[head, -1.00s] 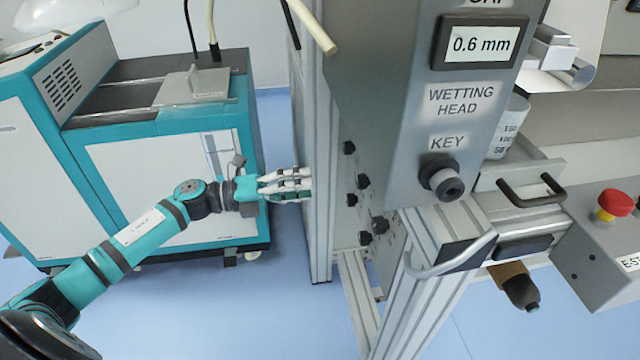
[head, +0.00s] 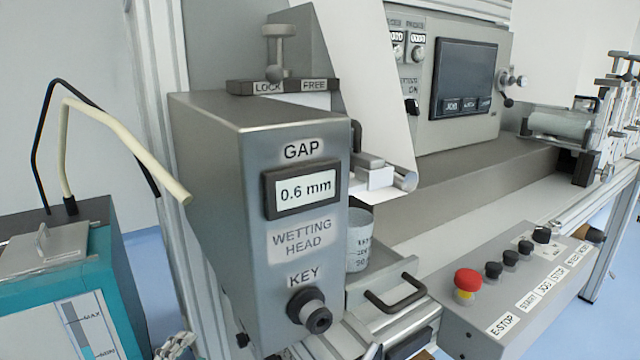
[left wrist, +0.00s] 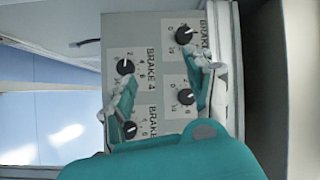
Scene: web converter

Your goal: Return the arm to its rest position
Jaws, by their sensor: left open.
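My left gripper (left wrist: 163,85) is open and empty in the left wrist view, its two teal and grey fingers spread apart. Behind the fingers is a grey brake panel (left wrist: 150,55) with several black knobs, and the fingers overlap some of them in the picture. I cannot tell whether they touch the panel. In the head view, only a small part of the left gripper (head: 177,346) shows at the bottom edge, left of the grey wetting head box (head: 215,190). The rest of my left arm is out of that view. My right gripper is not in view.
A teal and white cabinet (head: 100,290) stands at the left, with a pale tube (head: 130,140) above it. The wetting head has a protruding key knob (head: 309,311). Right of it are a drawer handle (head: 396,293) and a control box (head: 500,285) with a red emergency stop (head: 467,281).

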